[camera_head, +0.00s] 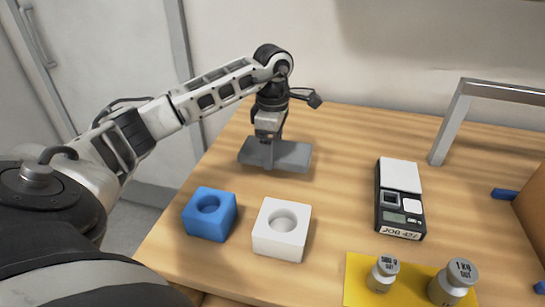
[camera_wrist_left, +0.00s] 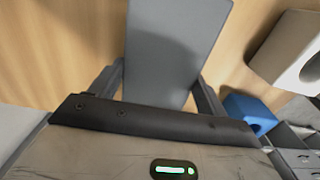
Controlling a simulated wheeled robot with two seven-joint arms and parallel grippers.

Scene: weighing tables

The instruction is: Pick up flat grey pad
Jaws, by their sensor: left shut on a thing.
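The flat grey pad (camera_head: 292,156) is a thin rectangular slab near the back left of the wooden table in the head view. My left gripper (camera_head: 268,150) points down over it and is shut on it. In the left wrist view the pad (camera_wrist_left: 172,45) fills the space between the two fingers (camera_wrist_left: 160,85). The pad looks about level; I cannot tell whether it touches the table or hangs just above it. My right gripper is in neither view.
A blue block (camera_head: 225,226) and a white block (camera_head: 268,240), each with a round hollow, stand in front of the pad. A scale (camera_head: 389,225) is to the right. Two weights (camera_head: 381,275) (camera_head: 455,280) stand on a yellow mat (camera_head: 358,268). A grey metal frame (camera_head: 450,125) is at the back right.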

